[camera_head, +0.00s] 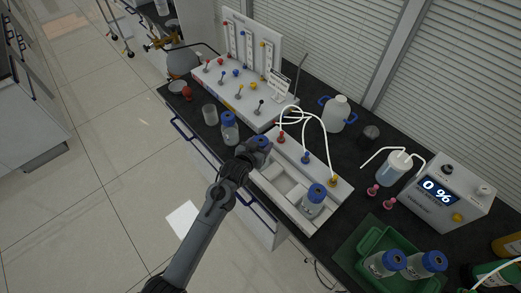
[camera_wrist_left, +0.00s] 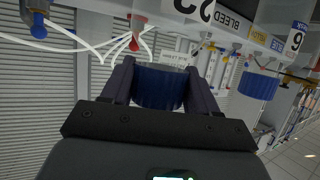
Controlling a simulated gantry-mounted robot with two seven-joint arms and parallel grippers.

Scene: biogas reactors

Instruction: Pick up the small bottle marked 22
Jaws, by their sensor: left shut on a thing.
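My left gripper (camera_head: 254,151) is shut on the blue cap of a small bottle (camera_head: 263,142) at the left end of the white rack. In the left wrist view the blue cap (camera_wrist_left: 160,88) sits between the two dark fingers. The bottle's body is mostly hidden by my gripper and arm, so I cannot read its number or tell whether it still rests in the rack. My right gripper is not in view.
The white rack (camera_head: 333,214) holds another blue-capped bottle (camera_head: 313,203) and has hoses. A blue-capped bottle (camera_head: 229,133) and a glass beaker (camera_head: 210,115) stand left of my gripper. A green tray (camera_head: 347,252) holds bottles at the right. A valve panel (camera_head: 222,87) stands behind.

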